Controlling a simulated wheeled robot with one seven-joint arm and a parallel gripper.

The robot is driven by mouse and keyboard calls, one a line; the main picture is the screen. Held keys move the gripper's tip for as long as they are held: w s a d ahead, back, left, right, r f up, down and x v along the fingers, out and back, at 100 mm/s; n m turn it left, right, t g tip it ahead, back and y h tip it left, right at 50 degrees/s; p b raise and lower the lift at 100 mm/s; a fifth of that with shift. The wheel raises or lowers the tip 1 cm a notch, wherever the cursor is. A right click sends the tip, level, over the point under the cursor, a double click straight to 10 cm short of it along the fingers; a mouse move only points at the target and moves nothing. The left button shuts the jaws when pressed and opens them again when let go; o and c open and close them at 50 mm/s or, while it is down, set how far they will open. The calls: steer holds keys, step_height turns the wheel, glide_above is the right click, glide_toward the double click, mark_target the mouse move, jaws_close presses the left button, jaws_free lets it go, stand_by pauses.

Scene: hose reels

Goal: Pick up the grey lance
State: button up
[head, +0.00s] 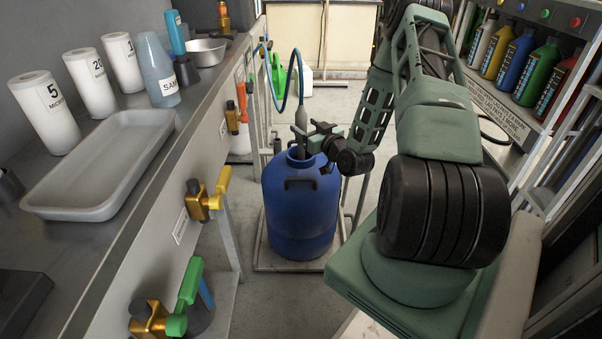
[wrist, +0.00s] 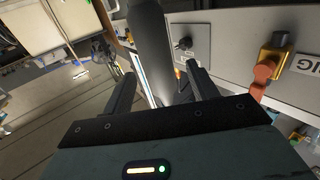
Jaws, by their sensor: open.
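The grey lance (head: 301,118) stands upright in the mouth of a blue drum (head: 300,215), with a blue hose (head: 290,75) looping from its top. In the wrist view the grey lance (wrist: 150,40) rises between my two fingers. My gripper (head: 318,132) is at the lance just above the drum's mouth, reaching in from the right. In the wrist view my gripper (wrist: 162,82) is open, with a finger on each side of the lance. Whether either finger touches it, I cannot tell. The lance's lower end is hidden inside the drum.
A grey counter (head: 200,135) with a tray (head: 105,165) and white canisters (head: 45,112) runs along the left. Yellow and green valve handles (head: 222,185) jut from its front. Shelves with coloured bottles (head: 515,55) stand on the right. Floor beyond the drum is partly clear.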

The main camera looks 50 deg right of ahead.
steer(key=x, duration=0.3)
steer(key=shift+w, duration=0.15)
steer(key=shift+c, duration=0.2)
jaws_close()
steer(key=shift+r, duration=0.1)
